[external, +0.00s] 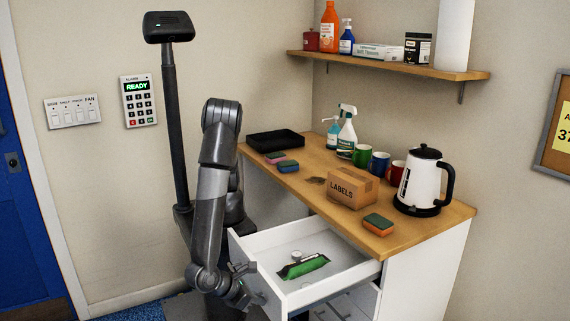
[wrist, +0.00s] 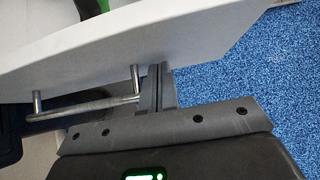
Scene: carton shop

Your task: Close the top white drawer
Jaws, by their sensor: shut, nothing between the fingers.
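The top white drawer (external: 325,287) is pulled out of the white cabinet under the wooden counter. A green item (external: 303,266) and a small pale round item (external: 296,257) lie inside it. My gripper (external: 250,297) is low at the outer face of the drawer front. In the wrist view, my gripper's fingers (wrist: 157,80) are shut together and empty, with their tips at the white drawer front (wrist: 190,40). They are beside the right post of the metal bar handle (wrist: 85,108), not around it. I cannot tell if the tips touch the front.
The wooden counter (external: 305,195) holds a labels box (external: 352,187), a kettle (external: 421,180), several mugs, bottles, sponges and a black tray (external: 275,140). Another white drawer (external: 345,305) shows below the open one. Blue carpet (wrist: 240,80) lies clear right of the fingers.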

